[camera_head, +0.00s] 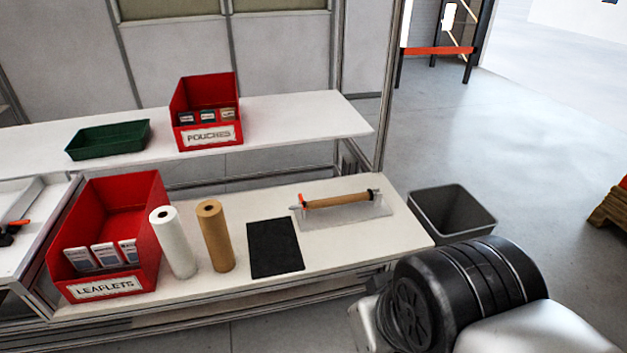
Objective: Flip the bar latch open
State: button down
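A holder with a tan bar or roll (337,200) lies on the right part of the lower white table. The bar runs left to right, with dark fittings at its ends. A small orange-red piece (301,200) sits at its left end, and a thin grey pin sticks out to the left. This may be the bar latch; it is too small to tell whether it is open or shut. A pale, see-through sheet or plate (345,217) lies under the bar. My arm's black joint shows at the lower right, apart from the holder. My gripper is out of view.
A black mat (275,249), a brown roll (216,237) and a white roll (174,243) are left of the holder. A red LEAFLETS bin (150,215) stands farther left. A grey waste bin (463,225) is beyond the table's right end. A shelf (300,118) overhangs behind.

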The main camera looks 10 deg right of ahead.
aim_at(302, 199)
jog(key=i+l, duration=0.2)
jog(key=i, duration=0.35)
jog(key=i+l, duration=0.2)
jog(key=i, duration=0.35)
jog(key=i+l, duration=0.2)
jog(key=i, duration=0.35)
